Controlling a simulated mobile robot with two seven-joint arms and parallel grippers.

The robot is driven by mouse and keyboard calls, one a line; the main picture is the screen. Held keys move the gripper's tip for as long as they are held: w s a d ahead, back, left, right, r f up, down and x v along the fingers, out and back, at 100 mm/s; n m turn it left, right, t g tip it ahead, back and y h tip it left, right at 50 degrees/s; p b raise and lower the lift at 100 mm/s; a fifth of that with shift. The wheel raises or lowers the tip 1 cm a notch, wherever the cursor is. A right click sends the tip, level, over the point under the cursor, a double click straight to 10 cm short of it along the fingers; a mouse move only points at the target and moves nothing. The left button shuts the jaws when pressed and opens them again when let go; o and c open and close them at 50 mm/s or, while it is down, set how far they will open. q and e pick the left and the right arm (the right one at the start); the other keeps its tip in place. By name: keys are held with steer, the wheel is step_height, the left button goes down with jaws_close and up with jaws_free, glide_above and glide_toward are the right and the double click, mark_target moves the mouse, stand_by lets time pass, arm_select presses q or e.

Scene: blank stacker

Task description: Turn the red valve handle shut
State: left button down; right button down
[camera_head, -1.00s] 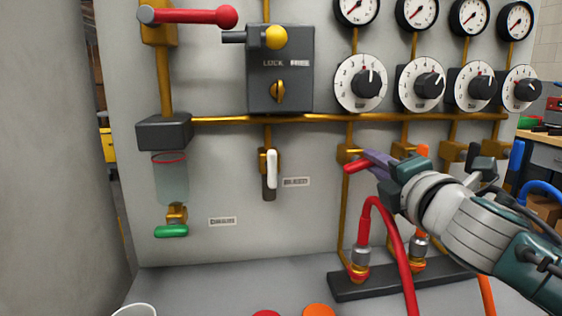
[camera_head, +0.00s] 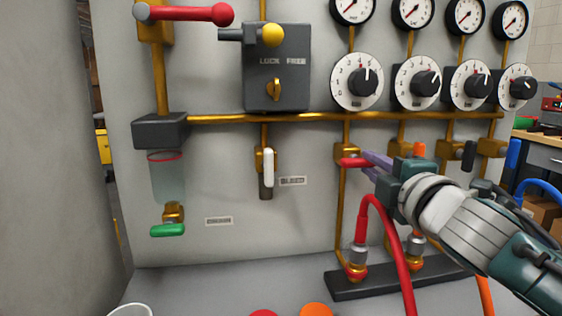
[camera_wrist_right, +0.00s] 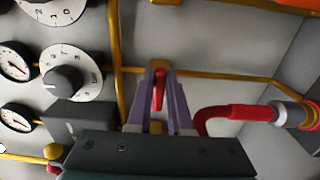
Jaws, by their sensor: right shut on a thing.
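The small red valve handle (camera_head: 354,162) sits on the leftmost brass valve (camera_head: 347,150) of the lower row, above the red hose, and lies about level. My right gripper (camera_head: 370,161) reaches it from the right with its purple fingers. In the right wrist view the red handle (camera_wrist_right: 158,90) stands between the two fingers (camera_wrist_right: 159,85), which are shut on it. The fingers and gripper body hide part of the handle and valve. My left gripper is not in view.
The red hose (camera_head: 401,255) loops up just below my right gripper. Dials (camera_head: 357,82) and gauges (camera_head: 353,10) stand above. Another red lever (camera_head: 185,13) is at upper left. A white bleed lever (camera_head: 268,167) and green drain handle (camera_head: 168,230) are further left.

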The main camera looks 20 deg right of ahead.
steer(key=c, duration=0.8)
jaws_free()
steer(key=shift+c, duration=0.2)
steer(key=v, duration=1)
steer(key=shift+p, duration=0.3)
steer(key=shift+a, duration=0.1)
